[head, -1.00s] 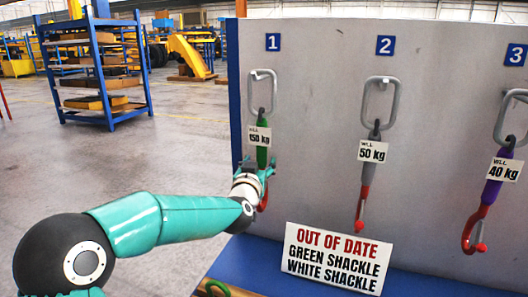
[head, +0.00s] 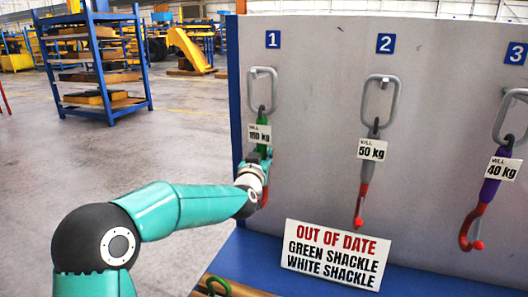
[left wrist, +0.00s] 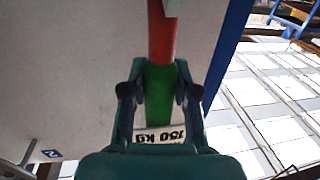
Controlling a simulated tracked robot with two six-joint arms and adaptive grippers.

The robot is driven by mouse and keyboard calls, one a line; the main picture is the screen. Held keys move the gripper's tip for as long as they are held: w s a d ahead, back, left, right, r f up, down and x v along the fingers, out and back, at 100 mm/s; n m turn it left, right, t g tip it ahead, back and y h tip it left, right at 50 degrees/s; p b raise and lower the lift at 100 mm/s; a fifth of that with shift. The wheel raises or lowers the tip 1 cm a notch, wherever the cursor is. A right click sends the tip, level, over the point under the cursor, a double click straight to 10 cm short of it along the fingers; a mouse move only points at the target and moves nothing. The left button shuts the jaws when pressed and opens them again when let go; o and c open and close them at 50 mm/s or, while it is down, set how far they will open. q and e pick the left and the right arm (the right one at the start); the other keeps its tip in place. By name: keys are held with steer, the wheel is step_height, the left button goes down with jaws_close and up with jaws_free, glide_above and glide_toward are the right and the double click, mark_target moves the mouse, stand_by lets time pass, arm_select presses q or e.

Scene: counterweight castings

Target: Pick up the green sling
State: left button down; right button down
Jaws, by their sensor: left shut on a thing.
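The green sling (head: 262,119) hangs from a grey hook and ring (head: 263,88) under sign 1 on the panel. It has a white tag (head: 259,134) reading 150 kg and a red lower end (head: 264,197). My left gripper (head: 266,162) is shut on the sling just below the tag. In the left wrist view the green sling (left wrist: 158,92) runs between the two fingers, with its red part (left wrist: 162,30) beyond them and the tag (left wrist: 160,134) upside down near the palm. My right gripper is not in view.
A sling tagged 50 kg (head: 366,178) hangs under sign 2, and a purple sling (head: 489,190) under sign 3. An out-of-date sign (head: 336,255) names green and white shackles. A green shackle (head: 216,286) lies at the front on wood. A blue shelf (head: 108,108) stands far left.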

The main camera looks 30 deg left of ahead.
arm_select(q)
steer(key=shift+r, duration=0.2)
steer(key=shift+r, duration=0.15)
